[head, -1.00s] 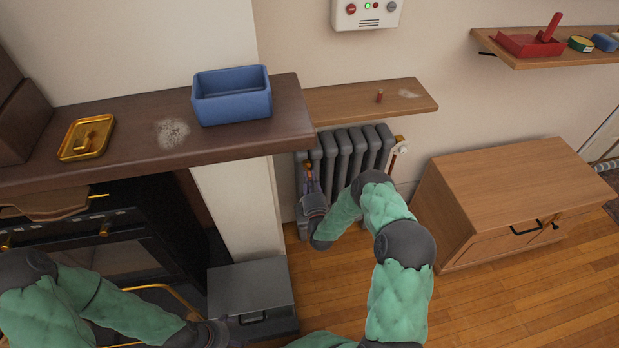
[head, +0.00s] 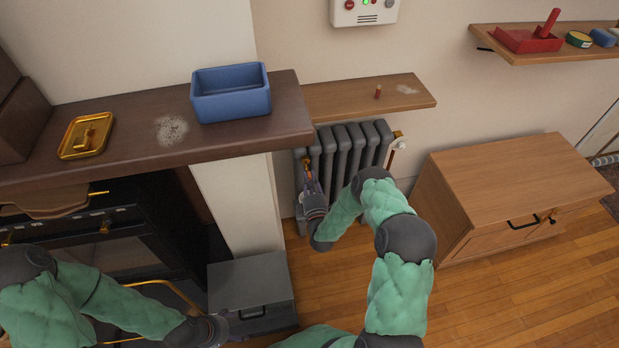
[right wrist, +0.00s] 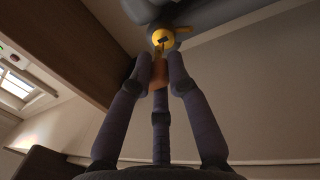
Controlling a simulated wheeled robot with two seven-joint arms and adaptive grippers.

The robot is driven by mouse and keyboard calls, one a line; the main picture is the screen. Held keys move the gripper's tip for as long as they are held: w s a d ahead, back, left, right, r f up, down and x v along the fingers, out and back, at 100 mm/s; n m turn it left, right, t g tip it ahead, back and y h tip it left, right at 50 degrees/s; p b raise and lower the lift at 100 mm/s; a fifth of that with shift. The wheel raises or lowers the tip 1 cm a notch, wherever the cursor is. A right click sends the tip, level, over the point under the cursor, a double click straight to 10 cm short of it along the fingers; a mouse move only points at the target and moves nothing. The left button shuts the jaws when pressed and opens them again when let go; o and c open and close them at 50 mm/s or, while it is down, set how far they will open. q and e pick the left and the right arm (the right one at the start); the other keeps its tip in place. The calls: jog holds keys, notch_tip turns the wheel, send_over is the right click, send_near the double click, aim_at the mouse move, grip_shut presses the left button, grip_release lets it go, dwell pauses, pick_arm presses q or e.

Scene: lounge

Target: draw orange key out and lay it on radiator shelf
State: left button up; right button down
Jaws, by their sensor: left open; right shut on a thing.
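My right gripper (head: 311,184) is at the upper left end of the grey radiator (head: 350,150), under the shelf. In the right wrist view its fingers (right wrist: 159,68) are shut on the orange key (right wrist: 157,77), which is partly hidden between them. The key points at a round yellow valve (right wrist: 163,40) with a dark socket; I cannot tell whether its tip is still inside. The wooden radiator shelf (head: 345,98) is above the radiator and holds a small red-brown peg (head: 378,91) and a pale dusty patch. My left gripper (head: 222,328) is open and empty, low by the grey box.
A dark mantel (head: 230,142) with a blue bin (head: 232,98) and a gold tray (head: 66,151) overhangs the left. A wooden cabinet (head: 520,180) stands right of the radiator. A grey box (head: 250,280) sits on the floor. The shelf's middle is bare.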

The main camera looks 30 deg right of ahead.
aim_at(310, 179)
jog(key=shift+s, duration=0.1)
dwell(0.3)
jog(key=shift+r+p+v, duration=0.15)
jog(key=shift+p+v, duration=0.1)
jog(key=shift+v, duration=0.7)
jog(key=shift+r+p+v, duration=0.2)
jog(key=shift+v, duration=0.8)
jog(key=shift+r, duration=0.1)
jog(key=s+a+r+n+y+p, duration=0.2)
jog(key=s+a+r+y+p, duration=0.15)
jog(key=a+r, duration=0.5)
jog(key=s+a+r+n+y+p, duration=0.15)
jog(key=s+a+r, duration=0.3)
jog(key=r, duration=0.65)
jog(key=s+f, duration=0.4)
jog(key=shift+a+f+t+y+p, duration=0.3)
jog(key=shift+f+t+y, duration=0.1)
jog(key=shift+w, duration=0.1)
dwell(1.1)
